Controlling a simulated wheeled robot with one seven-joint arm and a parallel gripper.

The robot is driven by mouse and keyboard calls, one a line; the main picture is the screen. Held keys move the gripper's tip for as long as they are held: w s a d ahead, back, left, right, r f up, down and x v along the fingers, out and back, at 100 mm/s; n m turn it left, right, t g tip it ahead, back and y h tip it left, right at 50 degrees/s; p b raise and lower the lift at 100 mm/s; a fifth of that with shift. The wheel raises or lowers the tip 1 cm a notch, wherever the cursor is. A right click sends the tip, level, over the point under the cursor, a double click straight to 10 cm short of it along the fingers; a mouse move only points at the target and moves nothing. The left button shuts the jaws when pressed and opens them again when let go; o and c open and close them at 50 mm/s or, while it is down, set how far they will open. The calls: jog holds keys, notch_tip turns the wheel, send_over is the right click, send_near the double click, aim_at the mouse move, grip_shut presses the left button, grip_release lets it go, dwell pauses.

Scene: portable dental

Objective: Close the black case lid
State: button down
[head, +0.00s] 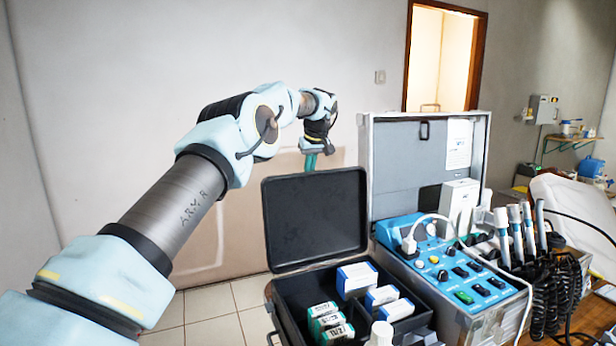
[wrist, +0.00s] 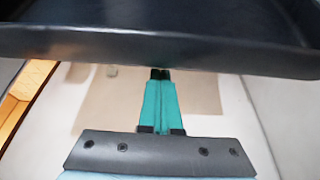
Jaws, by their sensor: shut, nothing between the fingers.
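The black case (head: 280,308) stands open in the lower middle of the head view, with several small boxes inside. Its black lid (head: 314,218) stands up at the back, leaning slightly backward. In the wrist view the lid (wrist: 160,40) fills the upper part as a dark panel with a thick rim. My gripper (head: 311,162) is shut and empty, pointing down behind the lid's top edge. In the wrist view the closed teal fingers (wrist: 160,78) reach up to the lid's lower visible rim. I cannot tell whether they touch it.
A grey equipment case (head: 425,165) with a blue control panel (head: 455,265) stands open close to the right of the black case. Dental handpieces (head: 515,230) with coiled cables are at its right. The tiled floor (head: 215,303) at left is clear.

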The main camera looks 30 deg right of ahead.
jog(key=shift+s+b, duration=0.2)
jog(key=shift+b, duration=0.25)
jog(key=shift+s+b, duration=0.2)
jog(key=shift+b, duration=0.35)
jog(key=shift+s+r+t+b, duration=0.3)
jog(key=shift+s+b, duration=0.1)
jog(key=shift+b, duration=0.4)
jog(key=shift+s+a, duration=0.1)
jog(key=s+t+b, duration=0.1)
jog(key=s+b, duration=0.1)
jog(key=b, duration=0.3)
jog(key=t+h+b, duration=0.1)
jog(key=t+b, duration=0.7)
jog(key=b, duration=2.8)
send_near(314, 174)
jog(key=s+f, duration=0.7)
jog(key=s, duration=0.1)
jog(key=s+a+f+b, duration=0.1)
jog(key=s+f+b, duration=1.2)
jog(key=b, duration=0.5)
jog(key=shift+f+t+b, duration=0.25)
jog(key=shift+t+b, duration=0.05)
jog(key=shift+t, duration=0.1)
